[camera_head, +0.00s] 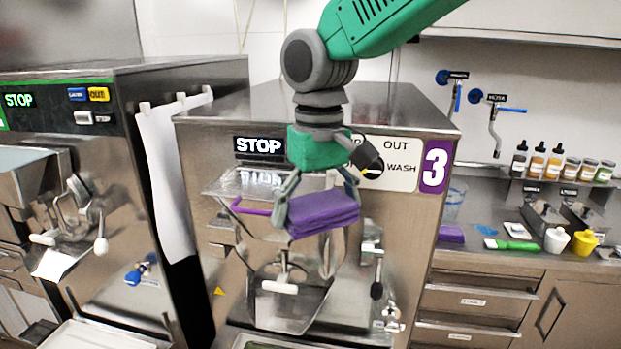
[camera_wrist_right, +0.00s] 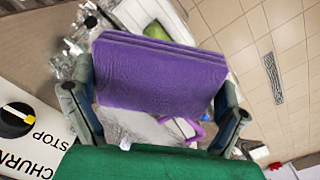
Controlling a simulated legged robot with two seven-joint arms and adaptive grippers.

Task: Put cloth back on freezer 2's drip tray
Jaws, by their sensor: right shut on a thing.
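A folded purple cloth (camera_head: 322,213) hangs in front of the freezer marked 3 (camera_head: 415,215), above its chute. My right gripper (camera_head: 318,205) is shut on the cloth, with one finger at each side. In the right wrist view, the cloth (camera_wrist_right: 160,75) fills the space between the fingers of the gripper (camera_wrist_right: 155,100). Another freezer (camera_head: 120,200) stands to the left, its number not visible. A pale tray (camera_head: 100,335) lies below its front, cut by the lower edge. A tray (camera_head: 262,343) with something green in it shows below freezer 3. My left gripper is not in view.
A purple handle (camera_head: 250,208) and a clear hopper guard sit close behind the cloth. A white towel (camera_head: 165,180) hangs on the left freezer's side. The right counter holds bottles, jars, a yellow cup (camera_head: 584,243) and another purple item (camera_head: 451,234).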

